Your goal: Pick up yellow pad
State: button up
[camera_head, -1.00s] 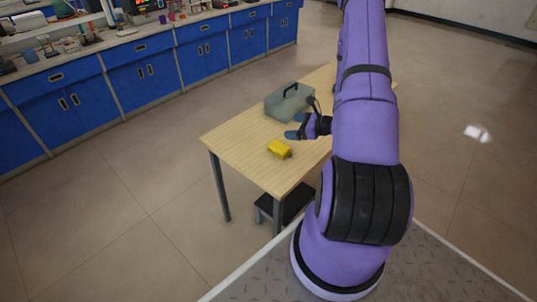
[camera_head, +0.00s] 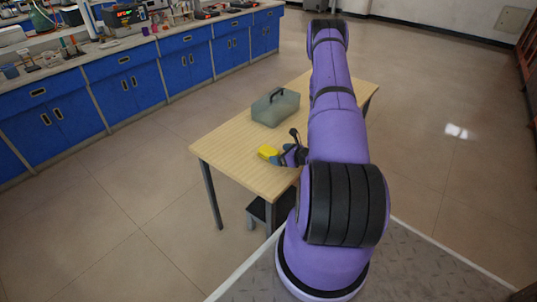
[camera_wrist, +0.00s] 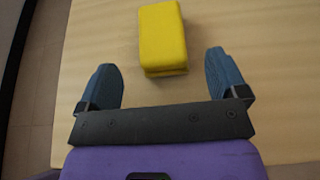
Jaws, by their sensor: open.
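The yellow pad (camera_head: 268,152) lies on the wooden table near its front left part. In the wrist view the yellow pad (camera_wrist: 162,38) is a thick block at the top centre, its long side running away from my gripper. My gripper (camera_head: 282,158) is close beside the pad. In the wrist view my gripper (camera_wrist: 164,78) is open, its two blue fingers spread wider than the pad. The pad's near end lies about level with the fingertips or just beyond them, between their lines. I cannot tell the gripper's height over the table.
A grey-green box with a dark handle (camera_head: 275,107) stands on the table (camera_head: 225,140) behind the pad. A dark stool (camera_head: 256,212) is under the table. Blue cabinets with a cluttered worktop (camera_head: 125,82) line the back left. The table's left part is clear.

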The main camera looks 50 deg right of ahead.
aim_at(272, 151)
jog(key=x, duration=0.5)
jog(key=shift+w+d+r, duration=0.1)
jog(key=shift+d+r, duration=0.05)
jog(key=shift+r, duration=0.05)
jog(key=c, duration=1.1)
jog(key=shift+r, duration=0.1)
jog(key=shift+r, duration=0.45)
notch_tip(272, 151, up, 3)
jog(key=shift+f, duration=0.1)
jog(key=s+a, duration=0.1)
jog(key=s, duration=0.4)
jog(key=s+a, duration=0.1)
jog(key=s, duration=0.4)
jog(key=s+a+r, duration=0.1)
jog(key=s+a, duration=0.1)
jog(key=s, duration=0.3)
jog(key=shift+s+r, duration=0.1)
jog(key=shift+s, duration=0.15)
